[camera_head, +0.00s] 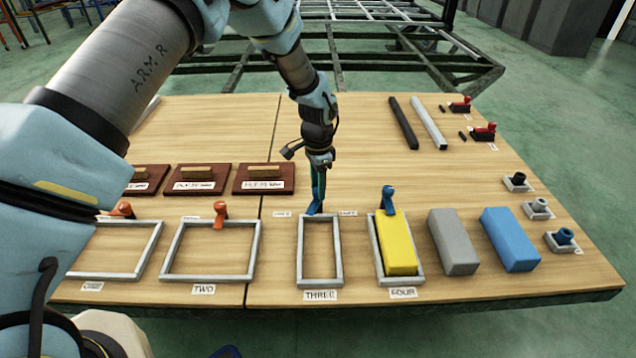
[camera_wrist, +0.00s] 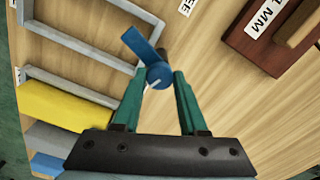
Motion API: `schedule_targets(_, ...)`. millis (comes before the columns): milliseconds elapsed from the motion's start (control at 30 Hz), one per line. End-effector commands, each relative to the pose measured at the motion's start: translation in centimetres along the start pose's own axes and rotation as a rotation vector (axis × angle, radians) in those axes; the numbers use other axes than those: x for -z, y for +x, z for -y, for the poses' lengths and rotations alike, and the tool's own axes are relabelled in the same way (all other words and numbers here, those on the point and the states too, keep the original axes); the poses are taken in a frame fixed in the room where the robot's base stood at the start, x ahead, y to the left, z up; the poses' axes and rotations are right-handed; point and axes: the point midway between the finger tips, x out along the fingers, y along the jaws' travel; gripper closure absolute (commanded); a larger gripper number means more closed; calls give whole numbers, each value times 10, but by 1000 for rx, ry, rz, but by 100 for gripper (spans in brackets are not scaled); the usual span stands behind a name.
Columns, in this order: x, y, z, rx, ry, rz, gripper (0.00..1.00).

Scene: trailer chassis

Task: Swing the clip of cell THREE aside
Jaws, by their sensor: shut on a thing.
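Cell THREE (camera_head: 302,252) is an empty grey rectangular frame on the table, with its label at the near end. Its blue clip (camera_head: 313,208) stands at the far end of the frame. In the wrist view the clip (camera_wrist: 140,47) has a round blue knob and a flat arm that points over the frame's end bar into the cell opening. My gripper (camera_head: 318,195) comes down from above, upright, at the clip. In the wrist view its green fingers (camera_wrist: 161,82) are closed in on the knob end of the clip, partly hiding it.
Cell FOUR (camera_head: 419,279), just right, holds a yellow block (camera_head: 398,243) and has a blue clip (camera_head: 388,198) standing up. A grey block (camera_head: 452,242) and a blue block (camera_head: 510,240) lie further right. Brown boards (camera_head: 265,187) lie left of my gripper. Cell TWO (camera_head: 176,250) is empty.

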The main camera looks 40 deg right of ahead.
Motion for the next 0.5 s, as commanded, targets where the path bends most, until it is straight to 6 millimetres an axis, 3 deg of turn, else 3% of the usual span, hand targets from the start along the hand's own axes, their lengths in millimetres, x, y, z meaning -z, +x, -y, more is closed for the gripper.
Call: schedule_targets(500, 0, -2, 0, 0, 490, -1, 100)
